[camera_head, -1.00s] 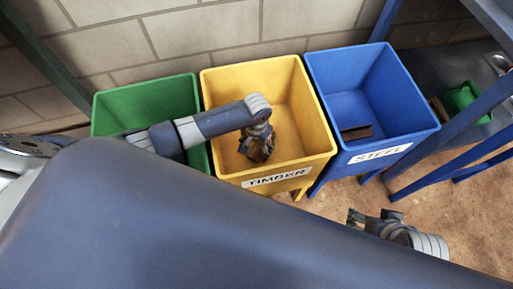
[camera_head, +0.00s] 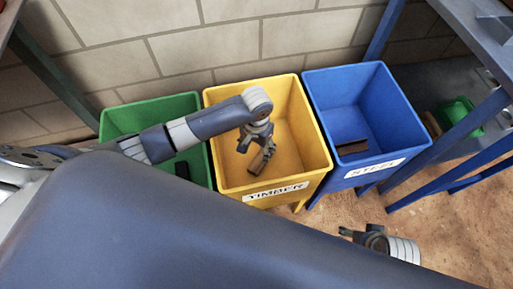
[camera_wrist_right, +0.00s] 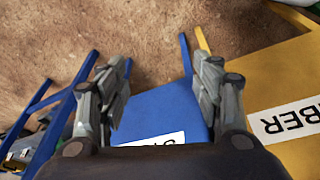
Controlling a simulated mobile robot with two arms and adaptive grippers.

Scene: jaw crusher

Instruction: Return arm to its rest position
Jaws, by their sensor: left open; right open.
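My left arm reaches in from the left over the green bin. Its gripper (camera_head: 257,140) points down, open, inside the mouth of the yellow TIMBER bin (camera_head: 313,172). A brownish block (camera_head: 262,161) shows just below the fingers in that bin; I cannot tell whether they touch. My right gripper (camera_head: 348,233) is low in front of the bins, at the lower right of the head view. In the right wrist view its two fingers (camera_wrist_right: 163,85) are spread apart with nothing between them.
The green bin (camera_head: 125,112) holds a dark piece (camera_head: 182,170). The blue STEEL bin (camera_head: 415,130) holds a rusty brown piece (camera_head: 352,147). A blue-legged bench (camera_head: 465,125) stands at the right, with a small green container (camera_head: 458,110). A block wall is behind; brown floor lies in front.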

